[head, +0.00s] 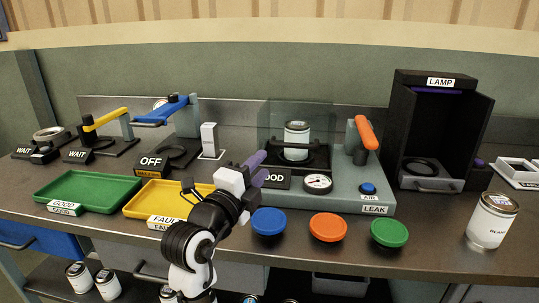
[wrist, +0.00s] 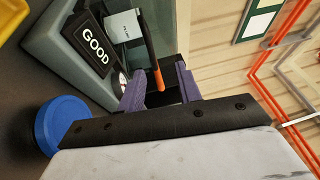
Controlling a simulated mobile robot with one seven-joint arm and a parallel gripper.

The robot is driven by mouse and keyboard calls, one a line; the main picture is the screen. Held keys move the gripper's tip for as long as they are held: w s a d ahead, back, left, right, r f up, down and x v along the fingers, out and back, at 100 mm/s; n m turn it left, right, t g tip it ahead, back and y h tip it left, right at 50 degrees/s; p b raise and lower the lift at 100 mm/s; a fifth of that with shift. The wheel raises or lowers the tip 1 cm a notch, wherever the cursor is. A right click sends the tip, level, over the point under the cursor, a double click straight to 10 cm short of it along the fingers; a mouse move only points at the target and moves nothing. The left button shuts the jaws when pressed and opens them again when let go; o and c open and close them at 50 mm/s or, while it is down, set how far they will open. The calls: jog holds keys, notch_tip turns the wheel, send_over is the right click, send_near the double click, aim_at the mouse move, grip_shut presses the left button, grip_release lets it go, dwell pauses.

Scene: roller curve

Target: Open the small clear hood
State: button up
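The small clear hood (head: 272,122) stands at the leak station in the head view, with a can (head: 297,138) showing through it. A dark bar (head: 306,146) runs across its front. The hood looks lowered around the can, but its clear walls are faint. My gripper (head: 257,169) is in front of the station, left of the gauge and partly over a black sign ending in "OOD" (head: 277,180). Its two purple fingers are apart and empty.
The gauge (head: 318,183), blue button (head: 368,188) and orange lever (head: 366,132) are on the station's right. Blue (head: 269,221), orange (head: 328,227) and green (head: 389,233) discs line the front. A yellow tray (head: 150,197) lies left, a black lamp box (head: 437,125) right.

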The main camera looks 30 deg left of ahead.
aim_at(290, 147)
jog(key=shift+m+g+h, duration=0.3)
jog(key=shift+m+g, duration=0.1)
jog(key=shift+m, duration=0.2)
jog(key=w+p, duration=0.1)
jog(key=w, duration=0.3)
jog(key=w+d+p, duration=0.1)
jog(key=w+p, duration=0.1)
jog(key=w, duration=0.2)
jog(key=w+p, duration=0.1)
jog(key=w, duration=0.3)
jog(key=shift+w+d, duration=0.15)
jog(key=shift+d, duration=0.25)
jog(key=shift+w+p, duration=0.4)
jog(key=shift+w, duration=0.35)
grip_shut()
